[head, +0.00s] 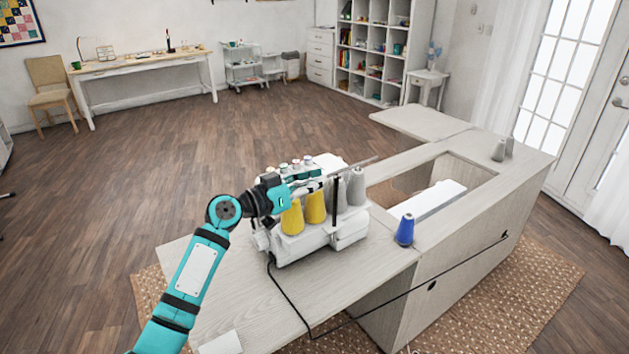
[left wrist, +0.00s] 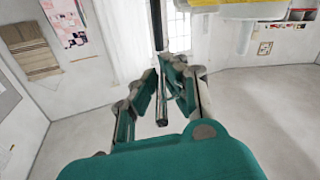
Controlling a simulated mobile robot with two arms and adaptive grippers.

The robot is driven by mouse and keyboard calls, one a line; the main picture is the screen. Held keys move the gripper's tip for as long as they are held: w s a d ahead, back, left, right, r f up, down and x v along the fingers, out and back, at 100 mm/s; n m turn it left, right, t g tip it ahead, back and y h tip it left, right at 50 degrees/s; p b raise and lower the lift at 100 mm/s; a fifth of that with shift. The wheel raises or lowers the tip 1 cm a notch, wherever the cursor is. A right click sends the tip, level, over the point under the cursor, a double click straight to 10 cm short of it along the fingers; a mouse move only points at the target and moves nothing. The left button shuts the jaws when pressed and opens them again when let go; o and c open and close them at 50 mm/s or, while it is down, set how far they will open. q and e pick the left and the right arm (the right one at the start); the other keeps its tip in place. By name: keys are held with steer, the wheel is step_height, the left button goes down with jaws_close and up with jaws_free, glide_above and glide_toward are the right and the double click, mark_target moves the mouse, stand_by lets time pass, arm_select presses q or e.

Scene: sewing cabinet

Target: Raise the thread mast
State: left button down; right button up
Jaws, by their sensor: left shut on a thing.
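A white serger (head: 328,236) stands on the cabinet top with yellow and grey thread cones on it. The thread mast is a thin dark upright post (head: 335,205) among the cones. A slim grey bar (head: 358,166) runs across near its top, slanting up to the right. My left gripper (head: 318,184) reaches in from the left above the yellow cones and is shut on the mast. In the left wrist view the mast rod (left wrist: 157,25) passes between the fingers (left wrist: 170,68), and its thin end sticks out past them. The fingers partly hide the rod. My right gripper is not in view.
A blue cone (head: 405,230) stands on the cabinet top (head: 300,300), right of the serger. An open well (head: 470,170) lies beyond it. A black cord (head: 288,300) runs from the serger over the front edge.

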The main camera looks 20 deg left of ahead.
arm_select(q)
step_height(320, 180, up, 20)
steer(key=p, duration=0.7)
steer(key=shift+a+f+p, duration=0.15)
steer(key=shift+p, duration=0.25)
steer(key=c, duration=1.4)
jaws_free()
